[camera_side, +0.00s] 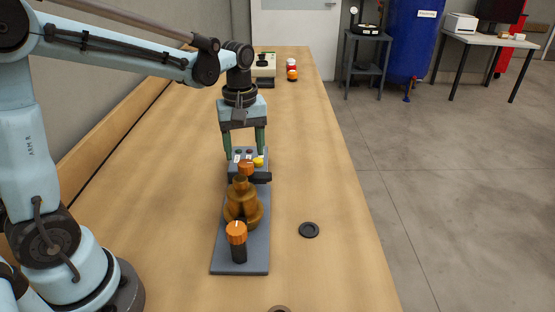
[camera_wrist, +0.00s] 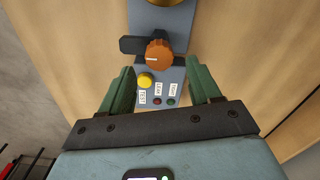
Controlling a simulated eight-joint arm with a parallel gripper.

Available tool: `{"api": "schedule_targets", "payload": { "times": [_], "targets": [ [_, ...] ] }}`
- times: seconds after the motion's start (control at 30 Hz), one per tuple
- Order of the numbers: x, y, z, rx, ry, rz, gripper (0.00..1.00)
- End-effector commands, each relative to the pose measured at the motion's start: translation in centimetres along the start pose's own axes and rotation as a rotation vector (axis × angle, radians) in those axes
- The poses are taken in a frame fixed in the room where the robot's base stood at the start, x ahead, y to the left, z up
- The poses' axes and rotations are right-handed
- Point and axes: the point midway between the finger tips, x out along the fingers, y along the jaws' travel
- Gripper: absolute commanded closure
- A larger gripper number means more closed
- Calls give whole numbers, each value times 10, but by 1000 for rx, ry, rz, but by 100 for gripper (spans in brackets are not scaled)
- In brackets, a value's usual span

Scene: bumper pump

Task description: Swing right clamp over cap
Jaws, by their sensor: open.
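The far clamp has an orange knob (camera_side: 246,168) and a black arm (camera_side: 263,177) that points right in the side view, away from the bronze pump body (camera_side: 243,208). In the wrist view its knob (camera_wrist: 159,54) is just beyond the fingertips and its black arm (camera_wrist: 130,45) points left. The near clamp, with an orange knob (camera_side: 236,232), stands at the near end of the plate. A black disc (camera_side: 309,229), possibly the cap, lies on the table. My gripper (camera_side: 245,155) is open and empty, pointing down above the button panel and close to the far clamp.
The grey base plate (camera_side: 226,262) carries the clamps and pump body. Its panel has a yellow button (camera_wrist: 145,80), smaller buttons and white labels. Farther back stand a pale box (camera_side: 264,65) and a red-orange object (camera_side: 292,70). The bench right of the plate is mostly clear.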

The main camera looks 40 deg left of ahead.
Motion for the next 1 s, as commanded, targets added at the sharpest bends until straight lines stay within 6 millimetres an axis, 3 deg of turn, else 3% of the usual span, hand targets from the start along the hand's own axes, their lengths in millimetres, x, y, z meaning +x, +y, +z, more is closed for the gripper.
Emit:
{"api": "schedule_targets", "payload": {
  "times": [0.23, 0.63, 1.0],
  "targets": [
    [25, 0, 0, 0, 0, 0, 37],
    [30, 0, 0, 0, 0, 0, 37],
    [30, 0, 0, 0, 0, -1, 93]
  ]
}}
